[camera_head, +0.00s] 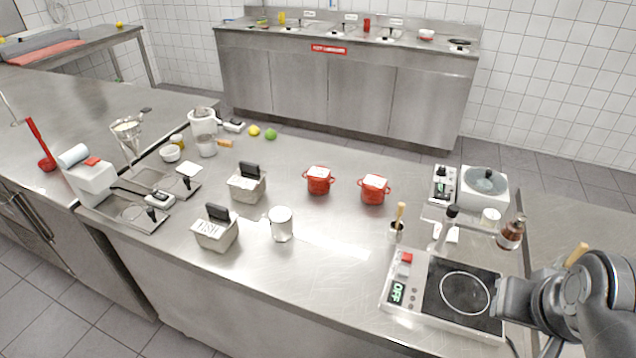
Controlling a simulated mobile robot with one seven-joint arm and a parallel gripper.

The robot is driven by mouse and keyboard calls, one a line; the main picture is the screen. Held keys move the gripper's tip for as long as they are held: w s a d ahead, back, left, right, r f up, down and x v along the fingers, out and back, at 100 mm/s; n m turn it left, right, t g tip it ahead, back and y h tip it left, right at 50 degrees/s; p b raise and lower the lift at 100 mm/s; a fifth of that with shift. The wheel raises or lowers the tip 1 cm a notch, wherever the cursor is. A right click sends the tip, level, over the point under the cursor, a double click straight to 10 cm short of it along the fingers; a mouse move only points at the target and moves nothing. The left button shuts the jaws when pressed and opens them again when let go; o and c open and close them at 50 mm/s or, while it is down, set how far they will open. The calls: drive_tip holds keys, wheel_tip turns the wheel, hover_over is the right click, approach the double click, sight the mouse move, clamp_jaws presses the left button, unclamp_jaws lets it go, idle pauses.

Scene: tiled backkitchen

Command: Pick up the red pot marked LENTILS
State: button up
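Two small red pots with side handles stand near the middle of the steel counter (330,235). The left red pot (318,187) and the right red pot (373,195) each have a white label on top. The lettering is too small to read, so I cannot tell which is marked LENTILS. My gripper (503,300) is at the lower right, over the right side of the hotplate, well to the right of and nearer than both pots. Its fingers are not clear enough to show whether it is open or shut.
A hotplate (430,297) reading OFF lies at front right. A metal canister (281,225), two labelled bins (216,234) (247,186) and a small cup with a wooden handle (396,231) stand around the pots. A brown bottle (511,234) is at right.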

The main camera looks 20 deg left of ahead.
idle(0.4)
drive_tip(key=o, duration=1.2)
